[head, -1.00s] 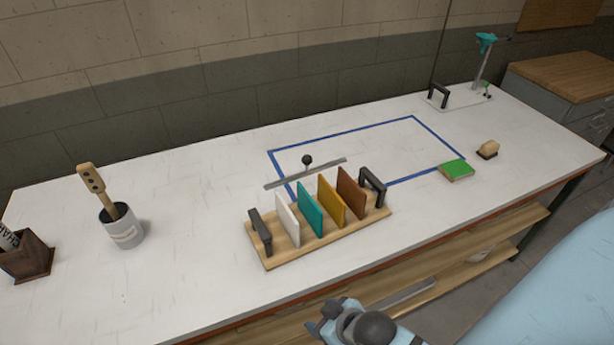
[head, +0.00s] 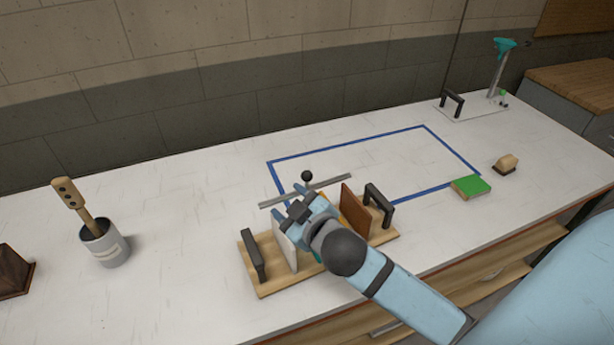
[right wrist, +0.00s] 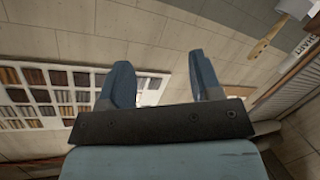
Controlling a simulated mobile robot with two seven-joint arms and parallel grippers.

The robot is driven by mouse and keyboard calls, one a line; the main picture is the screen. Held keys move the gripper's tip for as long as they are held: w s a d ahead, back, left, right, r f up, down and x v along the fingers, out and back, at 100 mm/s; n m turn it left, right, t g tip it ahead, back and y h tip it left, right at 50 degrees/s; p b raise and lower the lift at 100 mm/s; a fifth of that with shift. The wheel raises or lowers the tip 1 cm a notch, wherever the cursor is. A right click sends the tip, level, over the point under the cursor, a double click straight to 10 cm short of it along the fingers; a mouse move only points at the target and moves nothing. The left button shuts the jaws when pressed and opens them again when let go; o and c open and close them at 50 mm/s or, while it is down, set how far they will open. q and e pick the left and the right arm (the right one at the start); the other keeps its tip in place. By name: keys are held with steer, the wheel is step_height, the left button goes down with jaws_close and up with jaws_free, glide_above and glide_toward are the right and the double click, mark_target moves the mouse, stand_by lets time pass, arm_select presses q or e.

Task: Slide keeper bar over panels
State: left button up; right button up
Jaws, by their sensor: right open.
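The keeper bar is a thin grey bar (head: 330,184) with a black ball knob (head: 307,176), lying along the back of the wooden rack (head: 280,284). White (head: 286,245) and brown (head: 353,207) panels stand upright in the rack. My arm hides most of the yellow panel and nearly all of the teal one. My right gripper (head: 288,199) is open over the rack, its fingers pointing toward the bar, near the knob. I cannot tell if it touches the bar. In the right wrist view its fingers (right wrist: 160,78) are apart with nothing between them. My left gripper is not in view.
The rack has dark end handles (head: 254,256) (head: 379,205). A blue tape outline (head: 345,143) lies behind it. A green block (head: 470,187) and a small brush (head: 505,164) are to the right, a cup with a wooden tool (head: 104,244) to the left. The back left bench is clear.

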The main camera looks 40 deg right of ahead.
steer(key=w+a+r+n+t+y, duration=0.3)
steer(key=w+a+r+n+y, duration=0.35)
steer(key=r+n+y, duration=0.4)
steer(key=n+g+h, duration=0.8)
steer(key=n+g, duration=1.1)
steer(key=n, duration=0.1)
glide_toward(307, 176)
steer(key=p+x, duration=0.1)
steer(key=x, duration=0.5)
steer(key=w+p+x, duration=0.1)
steer(key=x, duration=0.2)
steer(key=shift+d+f+p, duration=0.2)
steer(key=shift+d+p, duration=0.1)
steer(key=shift+d, duration=0.05)
steer(key=shift+x, duration=0.8)
